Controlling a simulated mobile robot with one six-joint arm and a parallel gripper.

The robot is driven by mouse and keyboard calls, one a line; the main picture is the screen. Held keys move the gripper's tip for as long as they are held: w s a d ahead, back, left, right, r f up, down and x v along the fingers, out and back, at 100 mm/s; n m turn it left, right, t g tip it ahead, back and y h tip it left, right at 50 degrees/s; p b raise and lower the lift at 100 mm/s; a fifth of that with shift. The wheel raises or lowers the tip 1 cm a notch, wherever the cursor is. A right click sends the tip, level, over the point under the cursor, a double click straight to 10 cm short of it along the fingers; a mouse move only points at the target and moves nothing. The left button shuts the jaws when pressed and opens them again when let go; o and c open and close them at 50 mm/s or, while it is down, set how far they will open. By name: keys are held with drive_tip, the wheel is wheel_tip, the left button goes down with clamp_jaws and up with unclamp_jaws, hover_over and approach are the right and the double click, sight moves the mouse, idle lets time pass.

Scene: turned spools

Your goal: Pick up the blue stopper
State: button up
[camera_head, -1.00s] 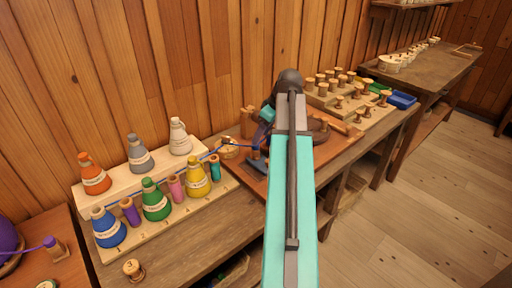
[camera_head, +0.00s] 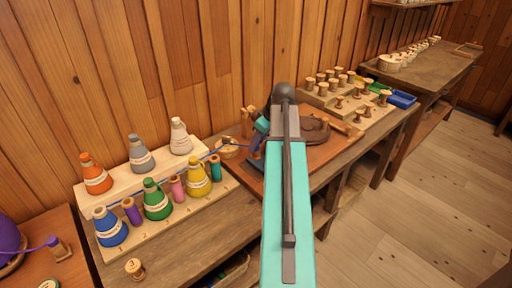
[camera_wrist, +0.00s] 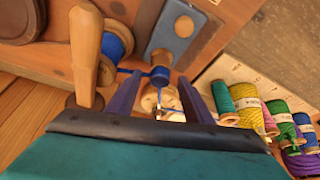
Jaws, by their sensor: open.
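A small blue cylinder, which looks like the blue stopper (camera_wrist: 159,76), shows in the wrist view at the lower end of a blue plate (camera_wrist: 172,32). My gripper (camera_wrist: 159,82) is open, its two dark fingers on either side of the blue cylinder in the picture. I cannot tell how far above it they are, and no contact shows. In the head view my arm hides most of the gripper and the stopper; part of the blue device (camera_head: 255,162) shows left of the arm.
A blue-wound spool (camera_wrist: 112,45) and a wooden post (camera_wrist: 86,55) stand left of the fingers in the wrist view. Blue thread runs near the cylinder. A rack with cones and spools (camera_head: 225,188) stands left; a peg board (camera_head: 345,115) stands behind right.

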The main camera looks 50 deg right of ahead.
drive_tip(key=c, duration=1.1)
drive_tip(key=shift+r, duration=0.2)
drive_tip(key=shift+d+r+b, duration=0.1)
drive_tip(key=shift+r+b, duration=0.3)
drive_tip(key=shift+r, duration=1)
drive_tip(key=s+d+r+b, duration=0.2)
drive_tip(key=s, duration=1.4)
drive_tip(key=shift+d, duration=0.1)
drive_tip(key=shift+f, duration=0.1)
